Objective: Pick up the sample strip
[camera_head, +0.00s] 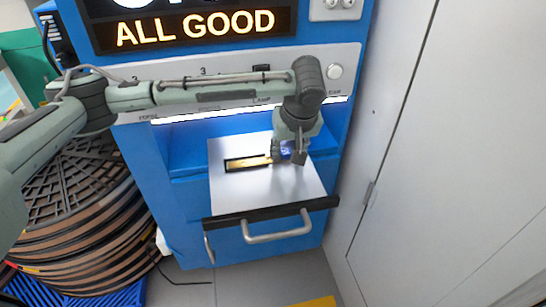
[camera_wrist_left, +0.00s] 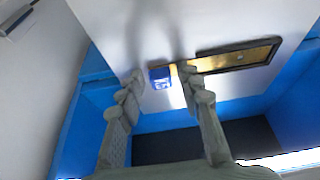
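The sample strip (camera_head: 249,162) appears as a thin gold strip lying in a dark-edged slot in a pale metal drawer plate (camera_head: 235,190). Its blue end tab (camera_wrist_left: 160,77) sticks out at one end of the slot. My left gripper (camera_head: 288,159) points down over the plate at the tab end. In the left wrist view its two fingers stand apart on either side of the blue tab, with gaps showing, so it is open and not closed on the strip. The gold part (camera_wrist_left: 235,59) runs on past one finger. My right gripper is not in view.
The drawer has a black front edge and a metal handle (camera_head: 276,235). The blue machine (camera_head: 180,225) shows a lit "ALL GOOD" sign (camera_head: 196,28). Stacked brown reels (camera_head: 85,215) stand at left. A pale cabinet wall (camera_head: 440,150) closes off the right side.

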